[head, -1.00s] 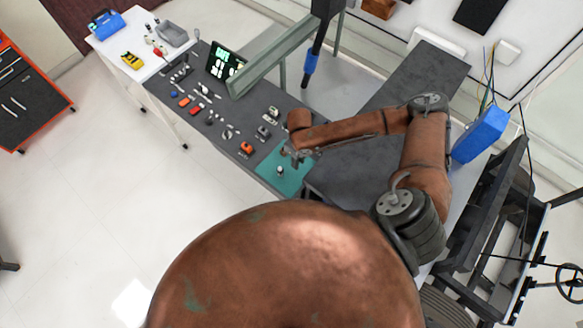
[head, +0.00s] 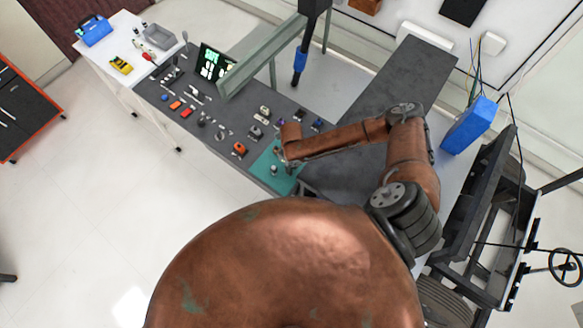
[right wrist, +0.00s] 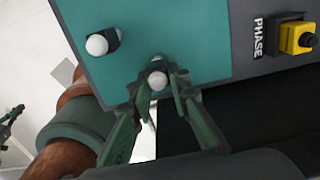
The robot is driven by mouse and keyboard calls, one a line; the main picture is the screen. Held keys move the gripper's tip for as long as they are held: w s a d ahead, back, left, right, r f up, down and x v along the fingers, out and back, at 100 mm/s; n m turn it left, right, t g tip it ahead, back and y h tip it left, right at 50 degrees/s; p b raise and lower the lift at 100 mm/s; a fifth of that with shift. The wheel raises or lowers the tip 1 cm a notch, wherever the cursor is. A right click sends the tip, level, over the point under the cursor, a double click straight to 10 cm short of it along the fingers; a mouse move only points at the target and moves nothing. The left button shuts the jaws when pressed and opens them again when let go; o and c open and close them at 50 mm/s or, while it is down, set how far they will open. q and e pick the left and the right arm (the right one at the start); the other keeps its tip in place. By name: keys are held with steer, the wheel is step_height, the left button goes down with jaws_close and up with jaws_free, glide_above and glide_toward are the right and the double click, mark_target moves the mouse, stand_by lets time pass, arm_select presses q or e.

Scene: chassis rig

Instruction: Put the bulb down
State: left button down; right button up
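My right gripper (right wrist: 158,84) has its two dark green fingers closed around a white round bulb (right wrist: 157,80). It holds the bulb above the near edge of the teal mat (right wrist: 195,45). A second white bulb (right wrist: 97,45) sits in a small black holder on the mat, to the left of the gripper. In the head view my right gripper (head: 284,156) is over the teal mat (head: 291,183), and a small white bulb (head: 274,169) shows there. A dark gripper-like shape, seemingly my left gripper (right wrist: 10,122), shows at the left edge of the wrist view; its fingers are unclear.
A yellow-and-black button box (right wrist: 297,38) beside a PHASE label stands right of the mat. The grey bench (head: 215,115) carries several small parts and a lit screen (head: 212,63). A green-grey beam (head: 262,58) crosses above it. A blue box (head: 470,125) stands far right.

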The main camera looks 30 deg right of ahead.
steer(key=o, duration=0.4)
step_height(320, 180, up, 12)
steer(key=shift+r+b, duration=0.15)
steer(key=shift+b, duration=0.55)
